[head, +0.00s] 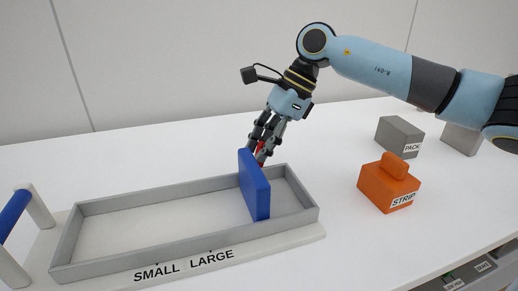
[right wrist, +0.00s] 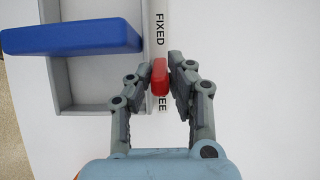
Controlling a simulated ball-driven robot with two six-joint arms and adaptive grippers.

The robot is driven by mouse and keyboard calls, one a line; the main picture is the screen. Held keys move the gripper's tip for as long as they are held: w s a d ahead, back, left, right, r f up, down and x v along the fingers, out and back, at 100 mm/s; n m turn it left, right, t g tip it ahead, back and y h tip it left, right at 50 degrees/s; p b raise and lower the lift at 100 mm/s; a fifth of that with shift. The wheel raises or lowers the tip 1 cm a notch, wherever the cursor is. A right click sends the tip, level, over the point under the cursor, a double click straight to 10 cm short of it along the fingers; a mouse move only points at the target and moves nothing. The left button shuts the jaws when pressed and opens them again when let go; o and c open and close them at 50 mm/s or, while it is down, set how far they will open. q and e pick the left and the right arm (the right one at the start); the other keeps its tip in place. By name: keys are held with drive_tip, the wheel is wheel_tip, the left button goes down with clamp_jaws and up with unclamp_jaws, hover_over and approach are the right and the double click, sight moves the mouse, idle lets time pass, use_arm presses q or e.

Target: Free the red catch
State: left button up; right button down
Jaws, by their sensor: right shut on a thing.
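The red catch (right wrist: 159,77) sits between the fingers of my right gripper (right wrist: 160,78) in the right wrist view. My right gripper (head: 264,148) is shut on it. In the head view only a bit of the red catch (head: 261,147) shows between the fingers, behind the blue divider. My left gripper is not in view.
The tray's front is marked SMALL and LARGE. A blue-barred handle (head: 14,214) stands at the left. An orange STRIP block (head: 386,186) and a grey PACK block (head: 396,136) stand at the right. The table between tray and STRIP block is clear.

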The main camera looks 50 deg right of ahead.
drive_tip(key=shift+s+d+f+t+y, duration=0.35)
drive_tip(key=shift+d+y, duration=0.25)
drive_tip(key=shift+y, duration=0.2)
drive_tip(key=shift+s+d+t+y, duration=0.1)
drive_tip(key=shift+d+t+y, duration=0.15)
drive_tip(key=shift+t+y, duration=0.4)
drive_tip(key=c, duration=1.2)
unclamp_jaws()
drive_tip(key=shift+c, duration=0.2)
